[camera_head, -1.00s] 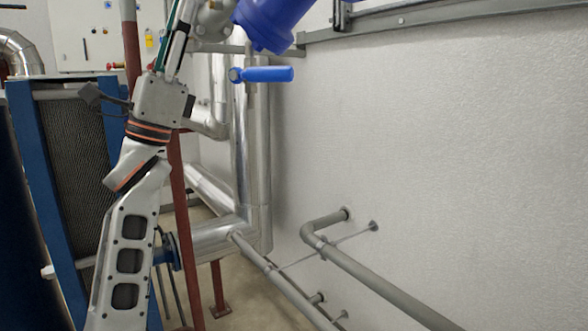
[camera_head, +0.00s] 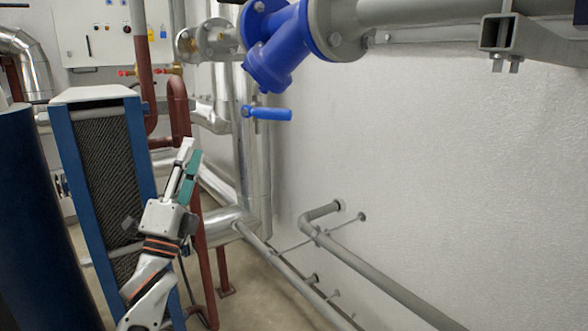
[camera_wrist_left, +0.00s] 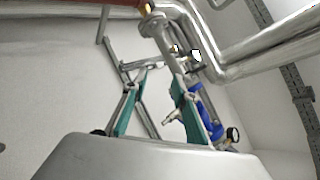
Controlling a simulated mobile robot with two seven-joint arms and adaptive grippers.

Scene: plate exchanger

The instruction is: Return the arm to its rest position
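My left arm comes up from the bottom left in the head view. Its gripper (camera_head: 190,152) points upward, in front of the pipes and to the right of the blue-framed plate pack. The left wrist view shows the two green-padded fingers (camera_wrist_left: 160,82) standing apart with nothing between them, so the gripper is open and empty. It is below and apart from the blue valve handle (camera_head: 268,113). My right gripper is not in view.
A blue-framed plate pack (camera_head: 62,125) stands close to the left of my arm. Red pipes (camera_head: 206,265) and a silver insulated pipe (camera_head: 252,170) run behind it. A blue valve (camera_head: 277,62) sits above. Grey pipes (camera_head: 375,280) run along the right wall.

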